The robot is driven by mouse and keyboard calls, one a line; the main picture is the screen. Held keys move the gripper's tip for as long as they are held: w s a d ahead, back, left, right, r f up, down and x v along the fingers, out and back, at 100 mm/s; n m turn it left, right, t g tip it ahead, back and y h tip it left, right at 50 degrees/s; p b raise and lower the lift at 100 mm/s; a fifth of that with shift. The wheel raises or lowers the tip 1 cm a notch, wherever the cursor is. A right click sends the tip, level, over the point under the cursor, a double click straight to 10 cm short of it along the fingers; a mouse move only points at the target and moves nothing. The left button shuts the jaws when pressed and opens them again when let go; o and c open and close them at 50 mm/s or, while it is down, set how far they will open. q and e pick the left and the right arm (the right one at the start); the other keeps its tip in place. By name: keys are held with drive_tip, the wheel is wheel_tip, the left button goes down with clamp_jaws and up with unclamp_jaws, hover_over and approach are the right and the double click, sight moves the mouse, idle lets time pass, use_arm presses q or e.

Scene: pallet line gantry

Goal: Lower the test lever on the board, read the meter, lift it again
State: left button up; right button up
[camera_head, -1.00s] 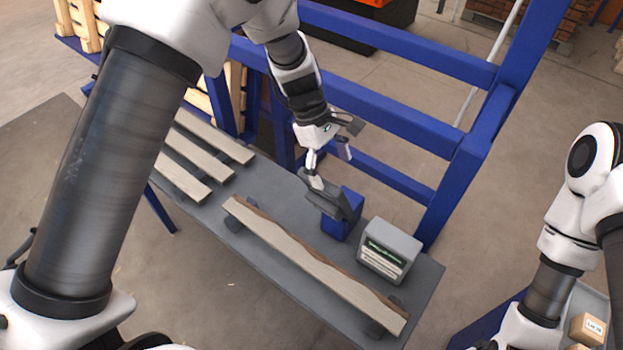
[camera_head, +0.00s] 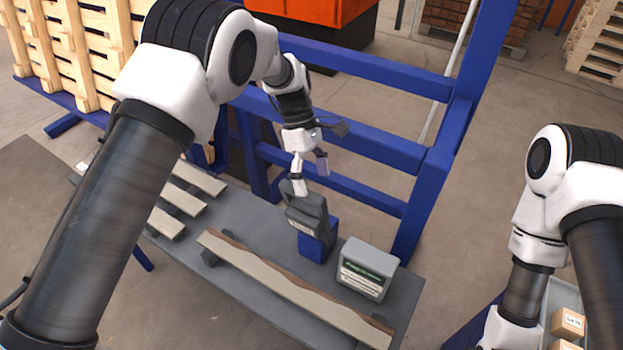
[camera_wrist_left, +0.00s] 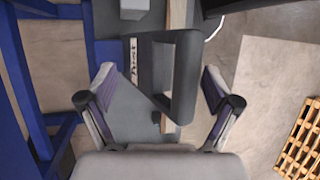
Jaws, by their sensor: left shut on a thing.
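The dark grey test lever (camera_head: 307,212), a chunky piece with a loop handle, is at the blue block (camera_head: 318,243) on the grey bench. My left gripper (camera_head: 310,178) comes down on its upper end. In the left wrist view the lever (camera_wrist_left: 188,80) lies between the two fingers (camera_wrist_left: 160,85), with a pale label strip on its left side. The gripper is shut on it, though the finger contact is hard to see. The wavy-edged board (camera_head: 290,287) lies on supports in front. A light grey box with a green panel (camera_head: 367,268), perhaps the meter, stands to the right; its text is unreadable.
Several short slats (camera_head: 182,200) lie at the bench's left end. A blue gantry frame (camera_head: 350,138) stands close behind the gripper. Wooden pallets (camera_head: 75,50) stand at the back left. My right arm is at the right, above a tray with small cardboard boxes (camera_head: 567,322).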

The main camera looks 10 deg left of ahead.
use_arm(q)
drive_tip(key=shift+f, duration=0.5)
idle(0.3)
drive_tip(key=o, duration=0.8)
drive_tip(key=shift+o, duration=0.3)
drive_tip(key=shift+w+d+f, duration=0.1)
drive_tip(key=shift+w, duration=0.1)
drive_tip(key=shift+w+d+r+p, duration=0.1)
drive_tip(key=shift+w+r+p, duration=0.15)
drive_tip(key=shift+w, duration=0.45)
drive_tip(key=shift+w+r+p, duration=0.15)
drive_tip(key=shift+w+r, duration=0.05)
drive_tip(key=shift+w, duration=0.5)
drive_tip(key=shift+w+r, duration=0.15)
drive_tip(key=shift+w, duration=0.55)
drive_tip(key=shift+w+r, duration=0.1)
drive_tip(key=shift+w, duration=0.6)
drive_tip(key=shift+c, duration=0.9)
drive_tip(key=shift+w+r, duration=0.15)
drive_tip(key=shift+w, duration=0.9)
drive_tip(key=shift+c, duration=1)
drive_tip(key=shift+w+a+r, duration=0.3)
drive_tip(key=shift+w+a, duration=0.05)
drive_tip(key=shift+w, duration=0.1)
